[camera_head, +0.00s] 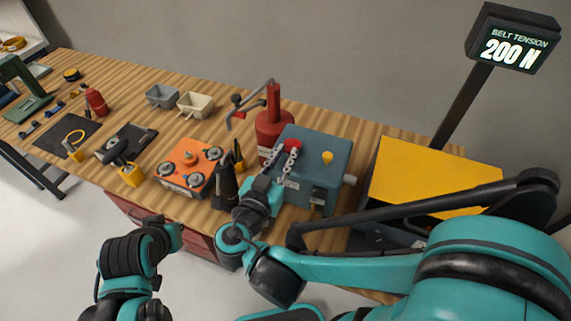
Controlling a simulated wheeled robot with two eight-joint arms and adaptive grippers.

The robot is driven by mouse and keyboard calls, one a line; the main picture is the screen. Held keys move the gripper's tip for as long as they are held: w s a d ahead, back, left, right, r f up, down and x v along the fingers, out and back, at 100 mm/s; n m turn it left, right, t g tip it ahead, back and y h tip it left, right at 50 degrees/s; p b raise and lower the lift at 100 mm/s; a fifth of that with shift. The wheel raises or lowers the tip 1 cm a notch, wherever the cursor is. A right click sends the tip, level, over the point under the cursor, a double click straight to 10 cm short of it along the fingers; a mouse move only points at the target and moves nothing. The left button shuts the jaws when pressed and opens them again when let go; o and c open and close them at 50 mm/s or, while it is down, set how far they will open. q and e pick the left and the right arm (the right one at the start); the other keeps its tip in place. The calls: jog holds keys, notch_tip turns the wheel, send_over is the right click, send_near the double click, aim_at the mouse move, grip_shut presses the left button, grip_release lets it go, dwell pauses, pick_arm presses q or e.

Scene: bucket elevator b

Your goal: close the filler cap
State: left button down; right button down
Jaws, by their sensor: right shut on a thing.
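A blue-grey gearbox housing (325,170) stands at the right end of the bench's clear part. On its top left is a small red part (293,143), which looks like the filler cap. My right gripper (290,158) reaches over the housing from the front left, with its fingertips shut at this red part. The fingers partly hide it, and I cannot tell whether it is seated. A yellow cone-shaped part (327,157) stands on the housing top, right of the gripper. My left gripper (172,237) hangs in front of the bench, away from the housing; its fingers are not clear.
A red oil can (269,130) stands close behind and left of the housing. Dark tools in a holder (226,187) and an orange block (187,168) are left of it. A yellow-topped unit (430,175) is at right. A display (512,45) reads 200 N.

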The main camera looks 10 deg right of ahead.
jog(key=shift+s+f+t+h+b, duration=0.1)
jog(key=shift+f+t+h+b, duration=0.6)
jog(key=shift+b, duration=1.3)
jog(key=c, duration=1.4)
grip_release()
jog(key=shift+c, duration=0.2)
jog(key=shift+a, duration=0.1)
jog(key=v, duration=1.2)
jog(key=shift+f, duration=0.1)
